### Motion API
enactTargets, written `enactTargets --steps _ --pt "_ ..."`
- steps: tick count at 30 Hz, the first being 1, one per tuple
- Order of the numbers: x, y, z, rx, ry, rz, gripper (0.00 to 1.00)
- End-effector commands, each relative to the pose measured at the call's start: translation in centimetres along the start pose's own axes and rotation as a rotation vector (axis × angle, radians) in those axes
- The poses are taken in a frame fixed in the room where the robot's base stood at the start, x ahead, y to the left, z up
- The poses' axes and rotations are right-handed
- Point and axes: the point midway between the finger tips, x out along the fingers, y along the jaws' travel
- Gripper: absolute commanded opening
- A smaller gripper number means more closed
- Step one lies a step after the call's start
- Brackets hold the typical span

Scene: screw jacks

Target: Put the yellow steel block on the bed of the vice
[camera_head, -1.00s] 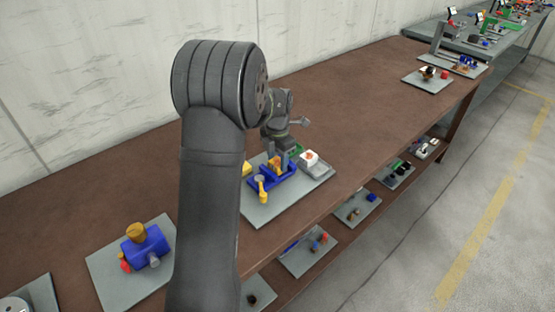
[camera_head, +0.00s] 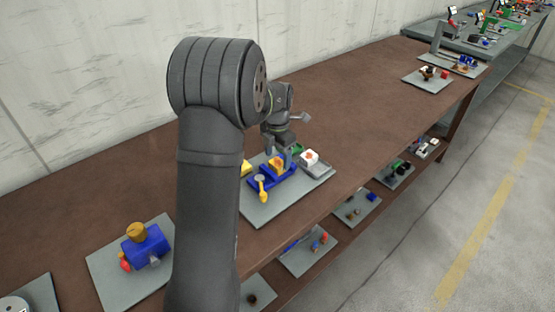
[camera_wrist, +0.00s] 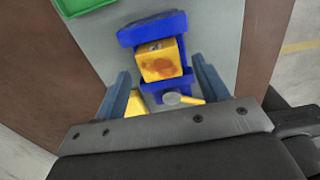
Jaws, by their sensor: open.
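The yellow steel block (camera_wrist: 160,65), with a rusty brown patch on top, sits between the jaws of the blue vice (camera_wrist: 152,28) in the wrist view. It also shows in the head view (camera_head: 277,165), in the middle of the vice (camera_head: 284,181). My gripper (camera_wrist: 163,82) is open and empty, one finger on each side of the block with gaps between. In the head view my gripper (camera_head: 281,150) is just above the block. Whether the block's underside touches the vice bed is hidden.
The vice stands on a grey board (camera_head: 262,215) with a white block (camera_head: 309,158) and a green piece (camera_wrist: 82,5). The vice's yellow handle (camera_head: 262,188) sticks out at the front. Another yellow piece (camera_wrist: 136,102) lies partly behind a finger. A blue assembly (camera_head: 146,247) stands at left.

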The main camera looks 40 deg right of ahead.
Motion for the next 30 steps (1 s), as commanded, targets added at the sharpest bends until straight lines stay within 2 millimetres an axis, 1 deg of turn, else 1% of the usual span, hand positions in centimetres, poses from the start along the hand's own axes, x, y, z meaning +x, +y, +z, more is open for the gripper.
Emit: enactTargets --steps 1,9,12,15,20,30 --pt "-1.2 0.1 0.1 0.000 -0.004 0.003 0.67" --pt "-7.0 0.0 0.1 0.000 -0.003 0.001 0.67" --pt "-8.5 0.0 0.0 0.000 -0.001 -0.001 0.67" --pt "-9.6 0.0 0.0 0.001 -0.001 -0.001 0.67" --pt "-10.3 0.0 0.0 0.001 0.000 -0.002 0.67" --pt "-10.1 0.0 0.0 0.001 0.001 -0.002 0.67"
